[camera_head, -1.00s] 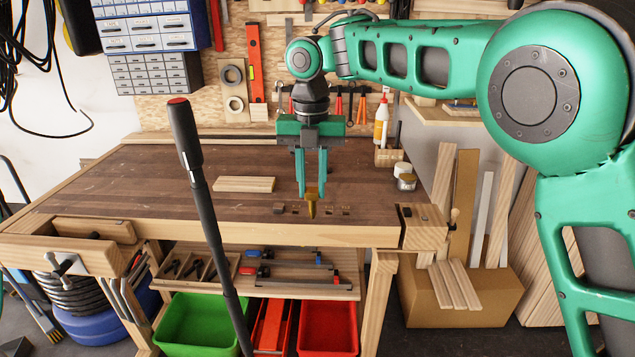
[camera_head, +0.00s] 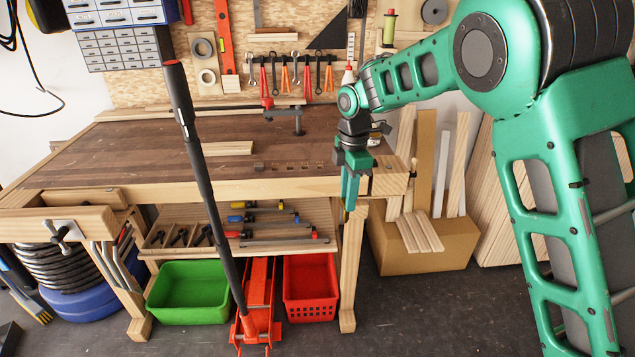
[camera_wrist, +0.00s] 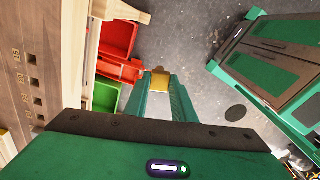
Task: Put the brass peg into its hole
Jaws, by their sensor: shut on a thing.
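My gripper (camera_head: 349,203) hangs just in front of the workbench's front edge, near its right end. It is shut on the brass peg (camera_wrist: 161,84), which shows as a gold block between the fingertips in the wrist view, with floor beyond it. In the head view the peg is tiny and mostly hidden by the fingers. A row of dark holes (camera_head: 285,166) lies in the benchtop near the front edge, left of my gripper. The holes also show at the left of the wrist view (camera_wrist: 36,88). The peg is clear of them.
The wooden workbench (camera_head: 130,150) has a pale wood strip (camera_head: 228,148) and a dark clamp (camera_head: 297,118) on top. A black pole (camera_head: 205,195) rises in front. Green (camera_head: 190,292) and red (camera_head: 310,288) bins sit below. A cardboard box (camera_head: 425,248) stands right of the bench.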

